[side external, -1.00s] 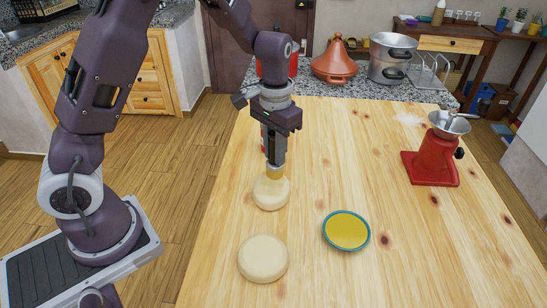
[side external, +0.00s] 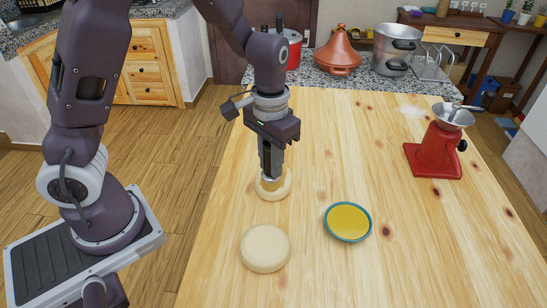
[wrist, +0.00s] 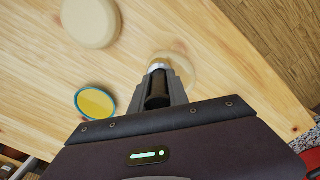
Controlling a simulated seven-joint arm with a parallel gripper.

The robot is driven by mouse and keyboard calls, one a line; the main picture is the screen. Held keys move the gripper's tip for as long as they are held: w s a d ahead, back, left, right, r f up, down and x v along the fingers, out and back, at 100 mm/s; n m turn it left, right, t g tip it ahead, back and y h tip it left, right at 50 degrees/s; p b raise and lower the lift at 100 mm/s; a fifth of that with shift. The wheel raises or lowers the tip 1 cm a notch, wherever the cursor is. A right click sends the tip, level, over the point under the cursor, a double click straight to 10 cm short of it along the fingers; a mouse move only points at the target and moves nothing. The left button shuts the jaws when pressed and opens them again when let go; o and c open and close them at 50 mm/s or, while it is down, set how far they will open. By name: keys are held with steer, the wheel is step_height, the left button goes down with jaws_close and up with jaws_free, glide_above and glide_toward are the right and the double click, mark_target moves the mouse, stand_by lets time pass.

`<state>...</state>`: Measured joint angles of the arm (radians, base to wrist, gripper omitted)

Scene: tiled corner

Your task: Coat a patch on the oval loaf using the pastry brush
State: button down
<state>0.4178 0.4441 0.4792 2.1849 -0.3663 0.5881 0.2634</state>
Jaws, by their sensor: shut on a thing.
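My gripper (side external: 270,168) is shut on the pastry brush, which points down. In the wrist view the brush (wrist: 157,88) shows a dark handle and a pale metal collar between the fingers. Its bristle end is at the top of a pale loaf (side external: 285,190); contact looks likely, but the tip is partly hidden. That loaf also shows behind the brush in the wrist view (wrist: 188,70). A second, larger-looking pale loaf (side external: 265,248) lies nearer the side camera. Which one is oval is hard to tell. A teal-rimmed bowl of yellow liquid (side external: 348,221) stands to the right.
A red grinder (side external: 436,152) with a metal funnel stands at the right of the wooden table (side external: 350,140). A clay tagine (side external: 338,54) and a steel pot (side external: 394,52) stand on the counter beyond. The table between grinder and loaves is mostly clear.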

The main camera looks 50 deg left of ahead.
steer(key=shift+w+a, duration=2.4)
steer(key=shift+w, duration=0.25)
steer(key=shift+s+d, duration=2.5)
steer(key=shift+s, duration=0.3)
steer(key=shift+s+d+r, duration=0.1)
steer(key=shift+r, duration=4)
